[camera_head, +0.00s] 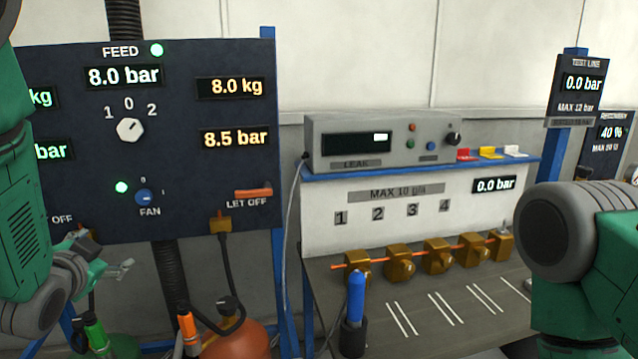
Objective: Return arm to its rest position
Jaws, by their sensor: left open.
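My left arm, green with dark grey joints, comes down the left edge. My left gripper (118,269) is at the lower left, in front of the lower edge of the dark feed panel (205,60). Its small grey fingers are apart, with nothing seen between them. It is above a green-topped bottle (95,335); I cannot tell whether they touch. My right arm shows at the right edge as a large grey joint and green links. Its gripper is out of the picture.
A grey leak tester (375,140) stands on a blue-edged shelf above a workbench (400,320) with several brass valves (438,255). A blue-handled tool (356,298) stands at the bench's front left. An orange tank (240,340) is below the panel. A test line display (580,85) is at right.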

